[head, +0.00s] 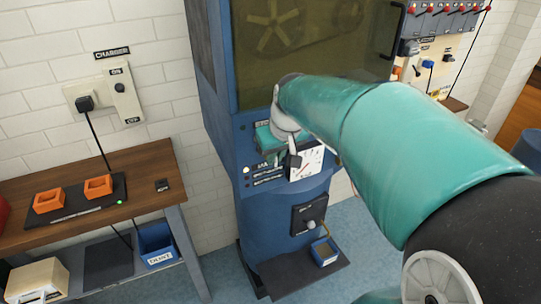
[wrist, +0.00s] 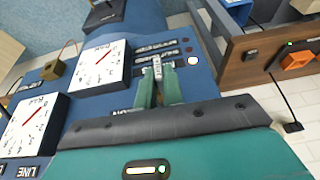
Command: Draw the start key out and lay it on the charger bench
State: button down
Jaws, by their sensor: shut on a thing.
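My gripper (head: 283,156) is in front of the blue machine's panel, partly hidden by my own arm in the head view. In the wrist view its two teal fingers (wrist: 159,84) are shut on a small pale grey piece, which looks like the start key (wrist: 157,66). The key is close to the panel face; I cannot tell whether it still sits in its lock. The charger bench (head: 140,165) is a wooden-topped table at the left in the head view. Its edge also shows at the right of the wrist view (wrist: 240,60).
The bench carries a black pad with two orange holders (head: 48,200) and a small black item (head: 162,185); bare wood lies around them. A charger switch box (head: 122,95) and cabled plug are on the wall. A white dial (head: 307,160) is beside my gripper.

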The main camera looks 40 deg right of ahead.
jog(key=shift+s+a, duration=0.15)
jog(key=shift+s, duration=0.35)
dwell(0.3)
jog(key=shift+s+a, duration=0.2)
jog(key=shift+s, duration=0.45)
jog(key=shift+s+a, duration=0.15)
jog(key=shift+s, duration=0.45)
jog(key=shift+w, duration=0.1)
